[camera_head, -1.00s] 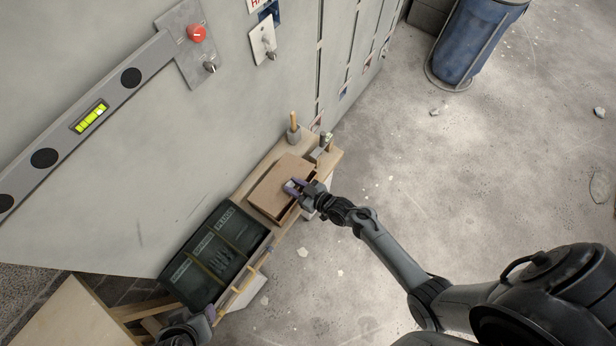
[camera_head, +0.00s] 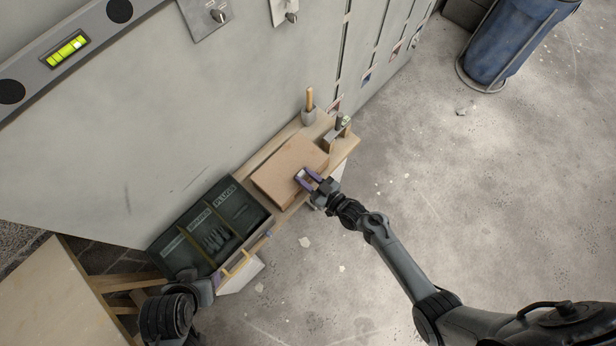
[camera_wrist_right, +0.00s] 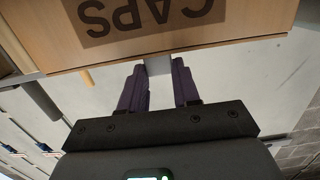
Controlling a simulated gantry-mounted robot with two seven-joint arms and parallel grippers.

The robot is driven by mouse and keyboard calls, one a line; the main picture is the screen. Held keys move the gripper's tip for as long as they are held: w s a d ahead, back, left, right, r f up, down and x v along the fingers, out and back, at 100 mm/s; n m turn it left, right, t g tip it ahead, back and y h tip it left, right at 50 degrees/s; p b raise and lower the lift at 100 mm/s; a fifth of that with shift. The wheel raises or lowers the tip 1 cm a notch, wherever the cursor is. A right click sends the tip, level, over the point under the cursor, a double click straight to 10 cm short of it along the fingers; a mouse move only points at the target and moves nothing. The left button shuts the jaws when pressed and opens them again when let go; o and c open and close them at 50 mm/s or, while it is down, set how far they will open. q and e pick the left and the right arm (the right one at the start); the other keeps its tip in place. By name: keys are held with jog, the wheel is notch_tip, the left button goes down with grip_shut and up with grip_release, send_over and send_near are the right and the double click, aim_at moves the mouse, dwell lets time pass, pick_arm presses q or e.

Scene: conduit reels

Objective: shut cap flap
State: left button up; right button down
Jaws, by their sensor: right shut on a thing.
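The cap flap (camera_head: 285,170) is a flat tan wooden panel on the bench box; in the right wrist view the panel (camera_wrist_right: 230,22) bears the word CAPS, upside down. My right gripper (camera_head: 306,178) is at the panel's front edge. Its purple fingers (camera_wrist_right: 160,85) are shut on a small pale grey tab (camera_wrist_right: 158,65) at that edge. The flap looks nearly flat over its box; any small gap beneath it is hidden. My left gripper (camera_head: 203,290) is low at the left, by the dark bin's near corner, and its fingers cannot be made out.
A dark green divided bin (camera_head: 210,228) with labels, one reading PLUGS, stands left of the flap. The grey wall (camera_head: 190,130) is close behind. Concrete floor (camera_head: 440,190) is open at right.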

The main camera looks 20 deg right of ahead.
jog(key=shift+s+d+f, duration=0.1)
jog(key=shift+s+f, duration=0.05)
jog(key=shift+f, duration=0.25)
jog(key=c, duration=1.2)
grip_release()
jog(key=shift+c, duration=0.2)
jog(key=o, duration=0.4)
jog(key=shift+o, duration=0.2)
jog(key=shift+r, duration=0.15)
jog(key=shift+r, duration=0.1)
jog(key=shift+s+d, duration=0.1)
jog(key=shift+s, duration=0.1)
jog(key=f+p+v, duration=0.1)
jog(key=p+v, duration=0.1)
jog(key=v, duration=0.8)
jog(key=shift+r, duration=0.5)
